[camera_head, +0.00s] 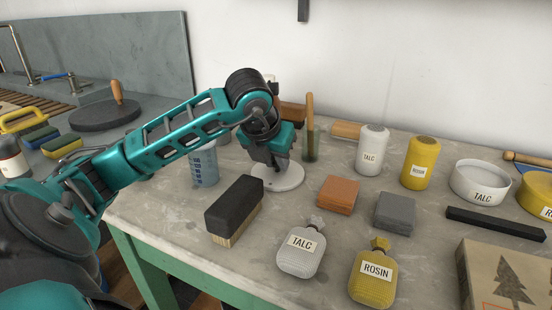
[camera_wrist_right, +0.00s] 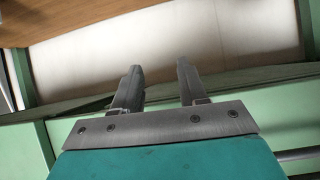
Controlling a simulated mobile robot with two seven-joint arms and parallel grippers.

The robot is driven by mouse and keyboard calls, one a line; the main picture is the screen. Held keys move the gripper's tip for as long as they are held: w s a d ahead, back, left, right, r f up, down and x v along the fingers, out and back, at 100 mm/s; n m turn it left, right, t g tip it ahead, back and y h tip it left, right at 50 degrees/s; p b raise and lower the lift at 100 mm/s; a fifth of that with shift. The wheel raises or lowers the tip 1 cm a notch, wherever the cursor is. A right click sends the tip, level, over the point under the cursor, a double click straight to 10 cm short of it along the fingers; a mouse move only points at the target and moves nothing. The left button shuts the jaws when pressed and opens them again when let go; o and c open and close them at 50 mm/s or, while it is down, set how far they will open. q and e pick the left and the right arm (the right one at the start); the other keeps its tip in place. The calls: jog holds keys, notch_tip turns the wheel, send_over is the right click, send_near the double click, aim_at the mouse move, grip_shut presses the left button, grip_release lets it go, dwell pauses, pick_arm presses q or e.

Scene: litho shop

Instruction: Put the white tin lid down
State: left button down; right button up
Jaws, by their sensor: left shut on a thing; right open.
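The white tin lid (camera_head: 283,179) is a round pale disc at the middle of the worktable in the head view, lying flat at or just above the surface; I cannot tell whether it touches the table. My left gripper (camera_head: 275,163) points down over it and is shut on it, with the fingertips partly hidden. The open white tin marked TALC (camera_head: 479,184) stands to the right on the table. My right gripper (camera_wrist_right: 157,90) shows in the right wrist view, open and empty, before a pale panel with green framing.
Around the lid are a black-backed brush (camera_head: 234,205), a blue-grey measuring cup (camera_head: 204,168), an orange block (camera_head: 338,194) and a grey block (camera_head: 395,211).

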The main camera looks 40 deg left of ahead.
pick_arm(q)
jog(key=c, duration=1)
grip_release()
jog(key=shift+f, duration=0.1)
jog(key=shift+r+p, duration=0.35)
jog(key=shift+p, duration=0.05)
jog(key=p+v, duration=0.2)
jog(key=v, duration=0.9)
jog(key=shift+s+d+r, duration=0.1)
jog(key=shift+s+r, duration=0.15)
jog(key=shift+r, duration=0.05)
